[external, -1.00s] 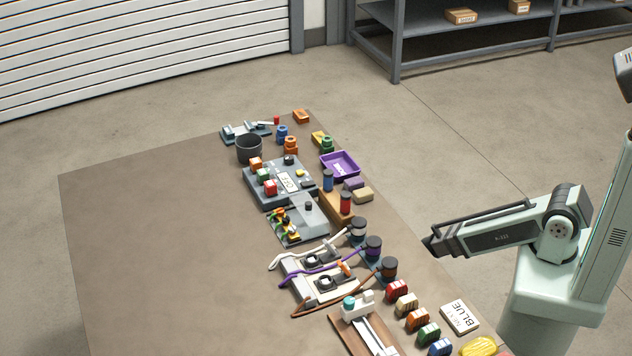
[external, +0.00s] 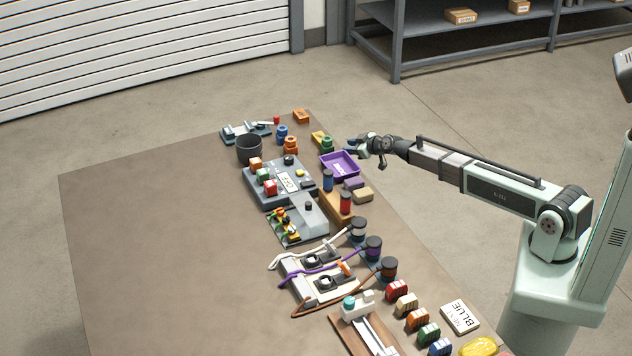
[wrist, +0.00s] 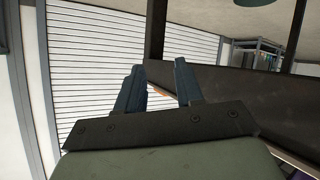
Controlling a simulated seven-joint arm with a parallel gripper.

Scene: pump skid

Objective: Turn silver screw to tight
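My gripper (external: 354,148) is in the air near the table's right edge, close to the purple tray, in the external view. In the wrist view its two dark fingers (wrist: 158,75) stand apart with nothing seen held between them. I cannot pick out a silver screw for certain in either view. Two light grey blocks with dark round knobs (external: 325,283) lie mid-table among cables. A grey panel box (external: 300,202) with coloured buttons and an "OFF" label lies farther back. My gripper touches none of these.
The purple tray (external: 353,173) and orange and green knobbed pieces (external: 291,145) lie near my gripper. A dark cup (external: 249,150) stands at the back left. Spools with cables (external: 374,247) and coloured blocks (external: 406,303) line the right edge. The table's left half (external: 150,230) is bare.

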